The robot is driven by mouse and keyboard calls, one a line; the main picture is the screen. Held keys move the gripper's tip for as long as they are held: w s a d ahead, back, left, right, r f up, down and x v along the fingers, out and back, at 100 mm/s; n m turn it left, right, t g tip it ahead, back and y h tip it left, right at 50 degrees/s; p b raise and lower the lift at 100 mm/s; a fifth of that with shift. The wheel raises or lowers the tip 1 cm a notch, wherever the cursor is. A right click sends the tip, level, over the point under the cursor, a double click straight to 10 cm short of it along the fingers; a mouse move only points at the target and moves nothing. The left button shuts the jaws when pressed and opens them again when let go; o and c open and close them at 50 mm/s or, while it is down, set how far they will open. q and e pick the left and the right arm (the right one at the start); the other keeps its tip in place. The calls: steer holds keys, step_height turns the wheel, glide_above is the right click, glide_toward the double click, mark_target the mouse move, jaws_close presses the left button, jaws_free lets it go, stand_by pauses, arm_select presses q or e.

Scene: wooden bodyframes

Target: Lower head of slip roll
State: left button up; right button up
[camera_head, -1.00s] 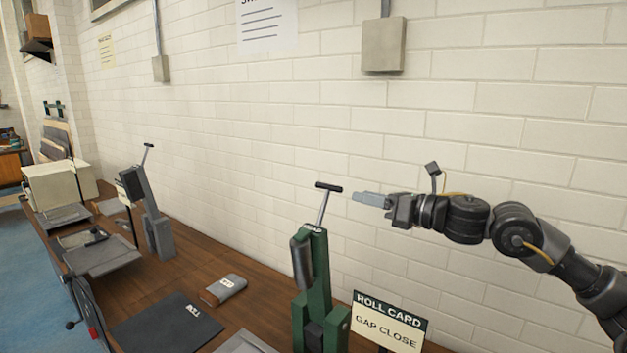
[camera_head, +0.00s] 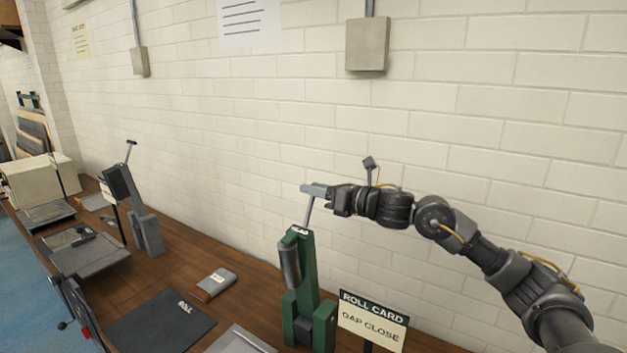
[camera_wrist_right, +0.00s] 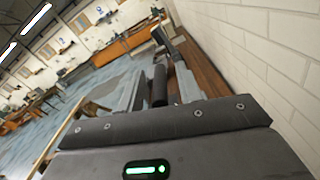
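The slip roll is the green upright machine (camera_head: 307,270) on the bench, with a grey cylinder on its left side and a thin rod rising from its top. My right gripper (camera_head: 310,188) is at the top of that rod and hides most of its dark T-handle in the head view. In the right wrist view, a dark bar (camera_wrist_right: 160,86), apparently the T-handle, lies between the two grey fingers. The fingers look apart, with a gap beside the bar. My left gripper is in neither view.
A sign reading ROLL CARD, GAP CLOSE (camera_head: 372,322) stands just right of the machine. A grey machine with its own T-handle (camera_head: 138,210) stands further left. A dark mat (camera_head: 160,322) and a small grey block (camera_head: 216,284) lie on the wooden bench. The brick wall is close behind.

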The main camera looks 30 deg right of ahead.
steer(key=shift+w+a, duration=0.25)
steer(key=shift+w, duration=0.2)
jaws_close()
steer(key=shift+a, duration=0.1)
